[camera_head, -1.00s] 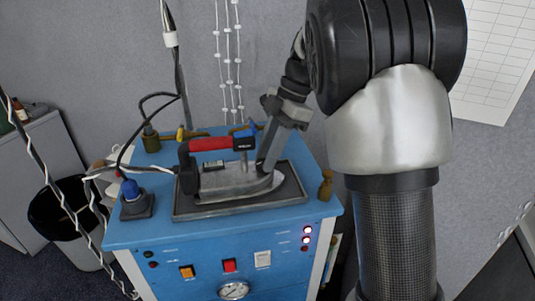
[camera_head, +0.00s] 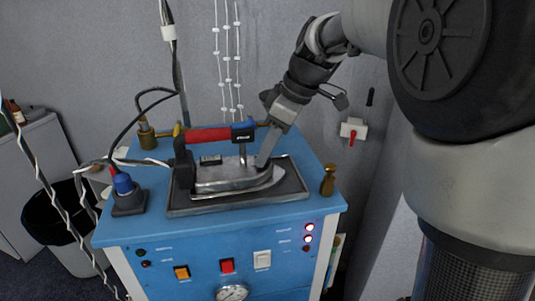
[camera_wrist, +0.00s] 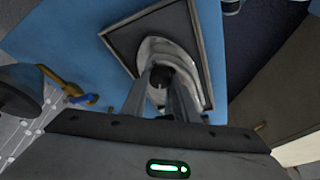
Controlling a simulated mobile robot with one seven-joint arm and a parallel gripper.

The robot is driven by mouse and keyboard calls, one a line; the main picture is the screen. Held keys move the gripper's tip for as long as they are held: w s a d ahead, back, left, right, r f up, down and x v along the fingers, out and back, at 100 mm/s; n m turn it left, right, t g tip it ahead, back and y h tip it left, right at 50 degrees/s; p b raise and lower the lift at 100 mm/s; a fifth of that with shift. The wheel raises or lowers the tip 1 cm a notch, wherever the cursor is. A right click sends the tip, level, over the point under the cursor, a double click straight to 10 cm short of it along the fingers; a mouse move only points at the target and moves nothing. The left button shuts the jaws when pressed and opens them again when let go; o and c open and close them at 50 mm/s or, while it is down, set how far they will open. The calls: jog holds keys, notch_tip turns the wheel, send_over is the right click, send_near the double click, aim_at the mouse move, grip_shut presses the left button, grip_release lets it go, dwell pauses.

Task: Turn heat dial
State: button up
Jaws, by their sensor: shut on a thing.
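A steam iron (camera_head: 225,172) with a red and black handle lies on a dark-rimmed tray (camera_head: 290,198) on top of the blue station. Its pale metal body (camera_wrist: 185,52) shows in the wrist view. My gripper (camera_head: 261,164) reaches down to the iron near its tip end. In the wrist view my gripper (camera_wrist: 161,76) has its two fingers around a small round black dial (camera_wrist: 160,79) on the iron and is shut on it. In the head view the fingers hide the dial.
The blue station (camera_head: 160,235) has switches and a gauge (camera_head: 232,293) on its front. A blue-capped knob (camera_head: 124,187) stands left of the tray and a brass post (camera_head: 328,180) right. Cables hang at the left. A red-handled wall switch (camera_head: 353,131) is behind.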

jog(key=m, duration=0.2)
jog(key=m+t+h, duration=0.1)
jog(key=m, duration=0.2)
jog(key=shift+s+a+m+t, duration=0.15)
jog(key=shift+s+m+t, duration=0.15)
jog(key=shift+m, duration=0.1)
jog(key=shift+f+h, duration=0.1)
jog(key=shift+h, duration=0.2)
jog(key=o, duration=1.1)
jog(key=shift+c, duration=0.2)
jog(key=p+v, duration=0.2)
jog(key=v, duration=1.5)
jog(key=shift+s, duration=0.2)
